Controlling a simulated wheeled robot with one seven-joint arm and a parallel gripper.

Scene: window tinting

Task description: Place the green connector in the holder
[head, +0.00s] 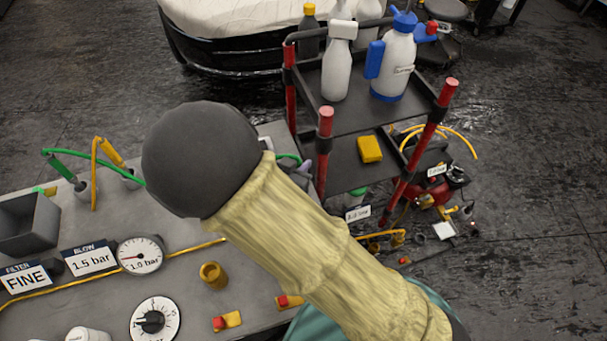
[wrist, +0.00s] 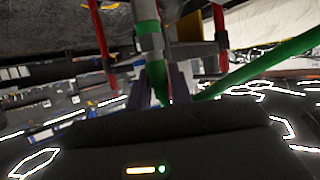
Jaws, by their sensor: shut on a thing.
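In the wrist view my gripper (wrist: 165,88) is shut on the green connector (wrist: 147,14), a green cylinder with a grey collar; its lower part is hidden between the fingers. A green hose (wrist: 265,62) runs from there to the right. In the head view my arm hides most of the gripper; a greyish fingertip and a bit of green (head: 288,157) show at its right edge.
The grey bench (head: 190,262) carries a gauge (head: 141,255), a dial (head: 154,321), a brass-coloured cup (head: 213,275) and a grey bin (head: 27,224). A cart with red posts (head: 324,150) stands close beyond my arm, holding spray bottles (head: 337,72) and a yellow block (head: 370,149).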

